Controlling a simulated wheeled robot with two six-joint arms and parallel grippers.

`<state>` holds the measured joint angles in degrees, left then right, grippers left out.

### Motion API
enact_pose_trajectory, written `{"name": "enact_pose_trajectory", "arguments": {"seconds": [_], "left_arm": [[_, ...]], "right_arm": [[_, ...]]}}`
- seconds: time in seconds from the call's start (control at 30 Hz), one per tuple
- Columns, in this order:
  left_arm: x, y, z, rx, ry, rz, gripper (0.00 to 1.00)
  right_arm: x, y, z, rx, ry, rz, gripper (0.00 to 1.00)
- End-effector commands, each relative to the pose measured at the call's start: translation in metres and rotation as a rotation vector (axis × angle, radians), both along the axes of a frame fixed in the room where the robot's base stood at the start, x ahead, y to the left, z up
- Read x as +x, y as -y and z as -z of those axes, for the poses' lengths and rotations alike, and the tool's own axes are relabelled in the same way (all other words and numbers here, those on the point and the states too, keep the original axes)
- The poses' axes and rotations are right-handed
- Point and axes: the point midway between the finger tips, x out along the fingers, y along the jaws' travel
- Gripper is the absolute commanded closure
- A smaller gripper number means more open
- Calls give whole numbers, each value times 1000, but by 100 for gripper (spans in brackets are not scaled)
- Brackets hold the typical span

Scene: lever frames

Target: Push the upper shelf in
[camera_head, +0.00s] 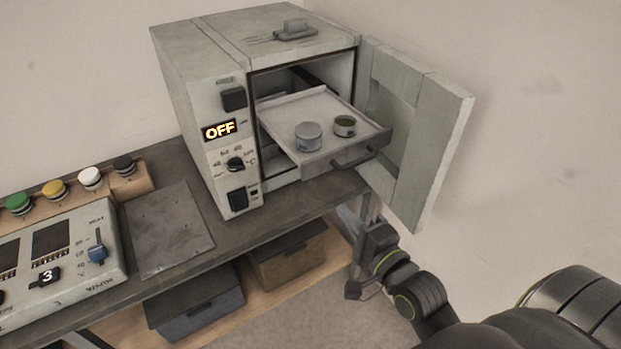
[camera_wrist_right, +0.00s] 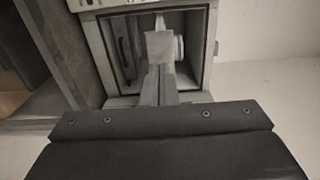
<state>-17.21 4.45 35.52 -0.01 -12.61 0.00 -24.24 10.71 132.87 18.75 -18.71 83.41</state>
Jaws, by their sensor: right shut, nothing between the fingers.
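A grey oven-like cabinet (camera_head: 205,90) stands on the bench with its door (camera_head: 425,140) swung open to the right. The upper shelf (camera_head: 290,112), a light tray with a dark handle (camera_head: 355,158) on its front, sticks well out of the opening. A light tin (camera_head: 308,136) and a darker open tin (camera_head: 344,126) stand on it. My right gripper (camera_head: 373,218) is shut and empty, below and in front of the shelf, apart from its handle. In the right wrist view its closed fingers (camera_wrist_right: 160,85) point towards the cabinet opening (camera_wrist_right: 125,50). My left gripper is not in view.
The open door stands close to my right gripper. A display on the cabinet reads OFF. A control panel (camera_head: 60,258) and several coloured buttons (camera_head: 55,188) are at the left. Two bins (camera_head: 197,298) sit under the bench (camera_head: 245,235).

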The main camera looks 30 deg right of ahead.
Motion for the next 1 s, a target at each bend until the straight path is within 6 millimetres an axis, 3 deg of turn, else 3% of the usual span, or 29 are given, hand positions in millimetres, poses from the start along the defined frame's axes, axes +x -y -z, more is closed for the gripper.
{"name": "enact_pose_trajectory", "arguments": {"seconds": [0.53, 0.73, 1.0], "left_arm": [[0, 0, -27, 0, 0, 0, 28], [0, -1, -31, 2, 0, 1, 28], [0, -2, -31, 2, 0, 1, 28]], "right_arm": [[100, -8, -3, -2, 1, 1, 100], [117, -9, -1, -2, -1, 2, 100], [121, -9, 0, -3, 0, 2, 100]]}}
